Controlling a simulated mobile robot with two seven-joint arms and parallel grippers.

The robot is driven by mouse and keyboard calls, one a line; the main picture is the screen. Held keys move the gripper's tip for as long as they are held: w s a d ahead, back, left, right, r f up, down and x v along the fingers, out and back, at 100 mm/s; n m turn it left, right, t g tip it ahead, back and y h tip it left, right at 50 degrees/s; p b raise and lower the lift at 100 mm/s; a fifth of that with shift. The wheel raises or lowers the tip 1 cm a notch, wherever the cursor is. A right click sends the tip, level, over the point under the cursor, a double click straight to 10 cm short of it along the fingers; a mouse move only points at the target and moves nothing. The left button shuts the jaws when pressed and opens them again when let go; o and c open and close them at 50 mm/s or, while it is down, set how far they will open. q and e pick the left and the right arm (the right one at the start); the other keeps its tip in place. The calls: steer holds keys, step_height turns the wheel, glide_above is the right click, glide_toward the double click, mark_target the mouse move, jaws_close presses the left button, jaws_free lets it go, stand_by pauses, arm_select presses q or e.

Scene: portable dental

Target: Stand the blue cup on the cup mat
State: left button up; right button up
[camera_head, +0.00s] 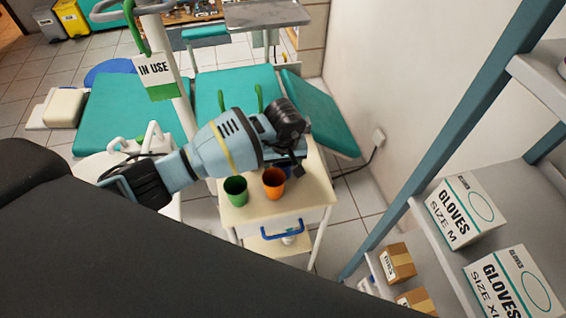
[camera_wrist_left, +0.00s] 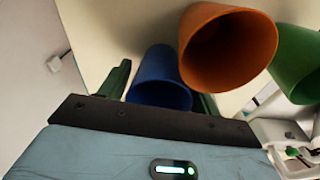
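The blue cup (camera_wrist_left: 160,80) is between the two green fingers of my left gripper (camera_wrist_left: 163,88) in the left wrist view. The fingers stand apart, one on each side of it; whether they press on it I cannot tell. In the head view my left gripper (camera_head: 288,168) is over the back of the cream cart top, and the arm mostly hides the blue cup. I cannot make out the cup mat in either view. My right gripper is not in view.
An orange cup (camera_head: 273,184) stands close beside the gripper, with a green cup (camera_head: 236,191) to its left; both are on the cream cart top (camera_head: 305,203). A teal dental chair (camera_head: 225,92) is behind. A shelf with glove boxes (camera_head: 468,208) stands at right.

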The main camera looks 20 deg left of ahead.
arm_select(q)
steer(key=shift+o, duration=0.8)
steer(key=shift+r, duration=0.1)
steer(key=shift+r, duration=0.2)
step_height(320, 180, up, 12)
steer(key=s+p, duration=0.1)
steer(key=shift+s+d, duration=0.15)
steer(key=shift+d, duration=0.2)
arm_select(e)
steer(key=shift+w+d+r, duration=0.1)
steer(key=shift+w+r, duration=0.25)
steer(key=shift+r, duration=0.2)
arm_select(q)
steer(key=shift+f, duration=0.1)
